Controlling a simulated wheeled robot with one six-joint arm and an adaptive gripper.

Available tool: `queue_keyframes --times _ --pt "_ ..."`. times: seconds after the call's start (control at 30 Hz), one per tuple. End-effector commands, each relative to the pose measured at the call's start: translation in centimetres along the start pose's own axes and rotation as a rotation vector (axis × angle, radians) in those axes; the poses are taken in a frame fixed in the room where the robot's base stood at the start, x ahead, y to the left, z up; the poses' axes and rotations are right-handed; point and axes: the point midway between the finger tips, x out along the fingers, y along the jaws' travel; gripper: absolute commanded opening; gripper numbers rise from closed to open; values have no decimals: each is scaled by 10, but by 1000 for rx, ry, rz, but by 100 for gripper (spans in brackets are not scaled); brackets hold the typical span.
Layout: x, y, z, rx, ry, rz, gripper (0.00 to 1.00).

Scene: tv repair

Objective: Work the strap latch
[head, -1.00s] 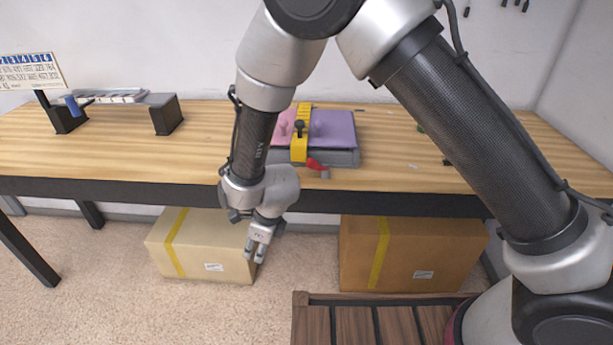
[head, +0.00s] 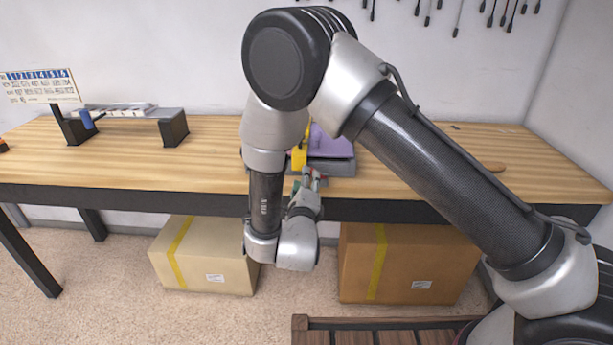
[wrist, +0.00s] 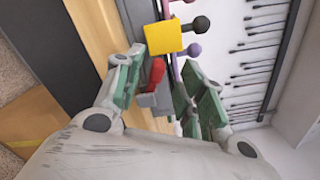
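My gripper (head: 309,176) is at the bench's front edge, pointing at the latch. In the wrist view my gripper (wrist: 162,68) is open. Its green-padded fingers stand on either side of the red lever, with a gap visible. My arm hides part of the strap and base in the head view.
Dark-headed knobs (wrist: 201,24) rise near the strap. Two cardboard boxes (head: 400,262) sit under the bench. The bench right of my arm is mostly clear.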

Motion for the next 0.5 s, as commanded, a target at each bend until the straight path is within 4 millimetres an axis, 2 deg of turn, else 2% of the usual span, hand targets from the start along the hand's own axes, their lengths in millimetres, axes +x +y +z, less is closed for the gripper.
queue_keyframes --times 0.1,0.2,0.5 --pt "19 0 -1 2 2 -1 39" --pt "30 0 -1 1 2 0 39" --pt "37 0 0 0 -1 2 39"
